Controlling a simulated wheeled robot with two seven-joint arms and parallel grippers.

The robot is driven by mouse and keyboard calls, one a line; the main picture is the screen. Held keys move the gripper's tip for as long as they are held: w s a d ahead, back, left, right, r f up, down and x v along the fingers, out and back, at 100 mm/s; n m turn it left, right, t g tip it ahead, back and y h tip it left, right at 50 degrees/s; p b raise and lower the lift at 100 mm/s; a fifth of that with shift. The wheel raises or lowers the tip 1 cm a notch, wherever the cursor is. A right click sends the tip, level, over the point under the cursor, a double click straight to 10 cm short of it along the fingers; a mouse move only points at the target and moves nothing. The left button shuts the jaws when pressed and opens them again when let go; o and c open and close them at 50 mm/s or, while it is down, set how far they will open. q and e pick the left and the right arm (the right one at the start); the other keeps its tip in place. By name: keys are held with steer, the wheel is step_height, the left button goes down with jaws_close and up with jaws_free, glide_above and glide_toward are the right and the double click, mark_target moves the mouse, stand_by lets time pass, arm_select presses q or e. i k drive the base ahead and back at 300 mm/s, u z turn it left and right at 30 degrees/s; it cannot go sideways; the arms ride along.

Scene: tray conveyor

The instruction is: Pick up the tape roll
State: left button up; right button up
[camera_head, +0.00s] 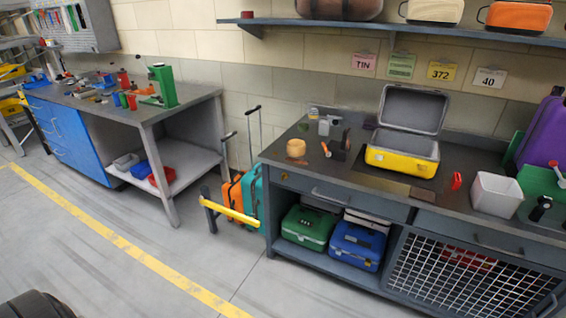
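A tan, round, squat item that looks like the tape roll (296,148) sits on the left part of the dark workbench top (290,170). It lies near the front left edge, with clear bench around its front. A small black and orange item (343,142) stands to its right; it is too small to tell what it is. Neither of my grippers is in view.
An open grey and yellow case (400,150) stands mid-bench, with a white bin (497,194) to the right. Small grey items (328,125) stand behind the roll. A yellow bar (228,211) and suitcases (240,195) stand left of the bench. The floor in front is clear.

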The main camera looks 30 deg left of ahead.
mark_target(295, 147)
steer(key=u, duration=0.05)
steer(key=k, duration=0.35)
steer(key=z, duration=0.85)
steer(key=i, duration=1.8)
steer(key=u, duration=1.15)
steer(key=i, duration=0.65)
steer(key=u, duration=0.65)
